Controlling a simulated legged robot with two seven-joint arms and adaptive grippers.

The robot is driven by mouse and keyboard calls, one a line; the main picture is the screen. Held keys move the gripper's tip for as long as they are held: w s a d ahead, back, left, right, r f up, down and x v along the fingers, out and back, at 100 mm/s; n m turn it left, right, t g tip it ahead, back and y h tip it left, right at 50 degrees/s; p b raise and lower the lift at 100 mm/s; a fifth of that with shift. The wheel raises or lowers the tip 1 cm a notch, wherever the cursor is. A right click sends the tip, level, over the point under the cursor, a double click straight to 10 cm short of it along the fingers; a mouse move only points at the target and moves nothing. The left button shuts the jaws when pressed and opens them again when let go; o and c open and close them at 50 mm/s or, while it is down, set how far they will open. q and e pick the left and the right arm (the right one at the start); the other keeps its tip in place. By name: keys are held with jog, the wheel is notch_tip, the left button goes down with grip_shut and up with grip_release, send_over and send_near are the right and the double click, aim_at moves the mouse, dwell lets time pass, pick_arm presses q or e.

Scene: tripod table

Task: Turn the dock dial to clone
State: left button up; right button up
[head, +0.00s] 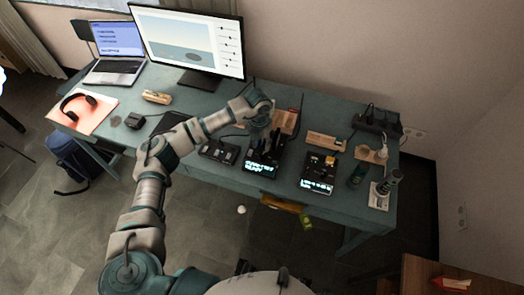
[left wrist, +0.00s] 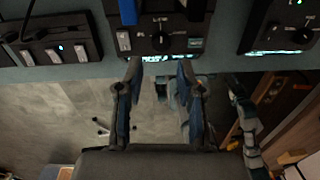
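A black dock (head: 260,170) with a lit display stands near the front edge of the desk, with drives upright in it. In the left wrist view this dock (left wrist: 182,45) shows a round dark dial (left wrist: 162,41) with a pale pointer, its marks too small to read. My left gripper (left wrist: 160,68) is open and empty, its two fingertips just below the dial and apart from it in that picture. In the head view my left arm reaches over the desk and its fingers are hard to make out. My right gripper is not in view.
A second dock (head: 317,186) with a lit display stands to the right. A black device (head: 218,151) lies to the left. Behind are a wooden block (head: 326,141), a monitor (head: 190,40) and a laptop (head: 117,50). Bottles and a power strip (head: 376,122) crowd the right end.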

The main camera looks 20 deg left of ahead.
pick_arm(q)
notch_tip(320, 180, up, 5)
jog(key=shift+a+f, duration=0.1)
jog(key=shift+a, duration=0.05)
dwell(0.4)
